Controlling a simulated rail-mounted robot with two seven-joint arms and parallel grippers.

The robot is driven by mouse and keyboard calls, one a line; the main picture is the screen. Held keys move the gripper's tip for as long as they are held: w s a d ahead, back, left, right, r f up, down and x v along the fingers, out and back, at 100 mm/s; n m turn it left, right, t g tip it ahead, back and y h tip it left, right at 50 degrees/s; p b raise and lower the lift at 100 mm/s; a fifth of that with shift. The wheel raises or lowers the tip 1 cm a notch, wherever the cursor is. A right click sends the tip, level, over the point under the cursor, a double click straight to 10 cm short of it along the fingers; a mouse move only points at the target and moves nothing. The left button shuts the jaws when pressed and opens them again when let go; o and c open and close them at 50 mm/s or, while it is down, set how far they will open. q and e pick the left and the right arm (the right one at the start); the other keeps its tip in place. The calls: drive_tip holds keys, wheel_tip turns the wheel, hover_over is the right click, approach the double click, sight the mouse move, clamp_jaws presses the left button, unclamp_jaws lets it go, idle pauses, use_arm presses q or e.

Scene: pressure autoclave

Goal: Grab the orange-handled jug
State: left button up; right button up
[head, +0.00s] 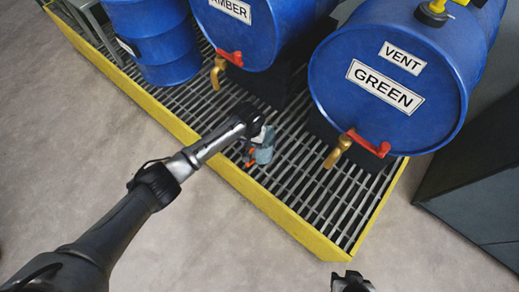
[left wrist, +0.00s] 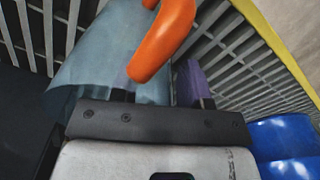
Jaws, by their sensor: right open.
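The jug (head: 263,150) is teal and translucent with an orange handle (head: 250,158). It stands on the grating below the gap between the AMBER and GREEN drums. In the head view my left gripper (head: 256,135) is at the jug and partly hides it. In the left wrist view the jug body (left wrist: 88,75) is at the left, and the orange handle (left wrist: 162,40) rises between my spread fingers, apart from the right finger. The left finger is mostly hidden. My right gripper (head: 350,282) is open at the bottom edge, far from the jug.
Blue drums lie above the grating, labelled AMBER (head: 235,30) and GREEN (head: 385,85), with brass taps and red levers. Another blue drum (head: 155,40) stands at left. A yellow rim (head: 290,218) edges the grating (head: 310,190). A dark cabinet (head: 475,180) is at right.

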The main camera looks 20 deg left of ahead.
use_arm(q)
clamp_jaws()
idle(0.4)
